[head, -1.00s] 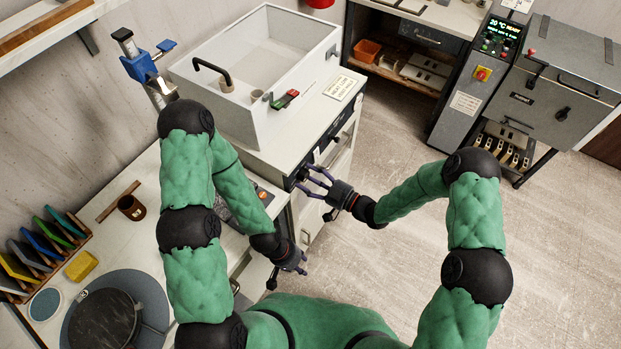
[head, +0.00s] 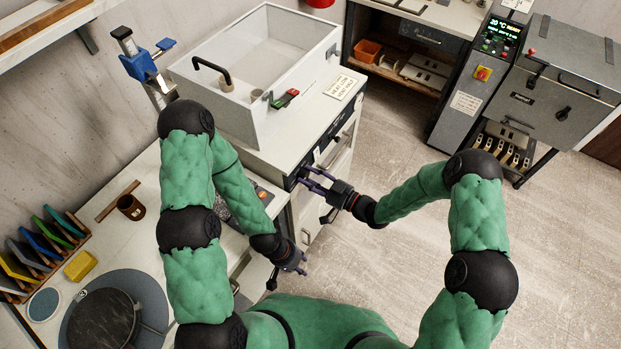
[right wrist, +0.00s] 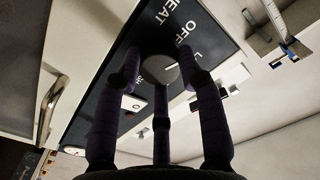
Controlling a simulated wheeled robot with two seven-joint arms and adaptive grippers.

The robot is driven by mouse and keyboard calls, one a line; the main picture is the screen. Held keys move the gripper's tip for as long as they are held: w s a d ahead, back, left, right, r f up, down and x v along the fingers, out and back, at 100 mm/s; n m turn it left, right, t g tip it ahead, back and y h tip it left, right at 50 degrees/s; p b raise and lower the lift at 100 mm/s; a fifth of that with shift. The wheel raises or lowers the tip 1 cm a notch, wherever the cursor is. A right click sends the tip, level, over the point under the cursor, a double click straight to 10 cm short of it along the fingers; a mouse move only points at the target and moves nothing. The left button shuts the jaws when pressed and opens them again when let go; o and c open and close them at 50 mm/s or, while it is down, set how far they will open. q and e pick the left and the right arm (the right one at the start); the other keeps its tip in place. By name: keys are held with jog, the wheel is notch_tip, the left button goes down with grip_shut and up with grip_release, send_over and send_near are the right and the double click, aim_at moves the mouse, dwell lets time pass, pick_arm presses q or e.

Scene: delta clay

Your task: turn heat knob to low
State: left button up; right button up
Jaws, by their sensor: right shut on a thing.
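The heat knob (right wrist: 160,69) is a round grey knob on a dark panel (right wrist: 125,60) in the right wrist view. The panel carries white lettering that reads HEAT and OFF, with an L partly covered by a finger. My right gripper (right wrist: 160,85) has its three dark fingers closed around the knob. In the head view my right gripper (head: 308,178) is at the front panel of the white cabinet, and the knob is too small to make out. I cannot tell the knob's exact setting. My left gripper (head: 290,262) is low beside the cabinet, away from the panel, its fingers unclear.
A white open-topped basin (head: 235,85) stands on the cabinet, with a red and green switch (head: 286,99) and a label card (head: 340,87) near it. A bar handle (right wrist: 50,105) lies left of the panel.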

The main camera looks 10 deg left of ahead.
jog(key=m, duration=0.4)
jog(key=shift+m, duration=2.2)
jog(key=o, duration=1.2)
jog(key=shift+c, duration=0.2)
jog(key=shift+d, duration=0.15)
jog(key=v, duration=1.1)
jog(key=shift+s+d, duration=0.2)
jog(key=shift+d, duration=0.15)
jog(key=shift+f, duration=0.1)
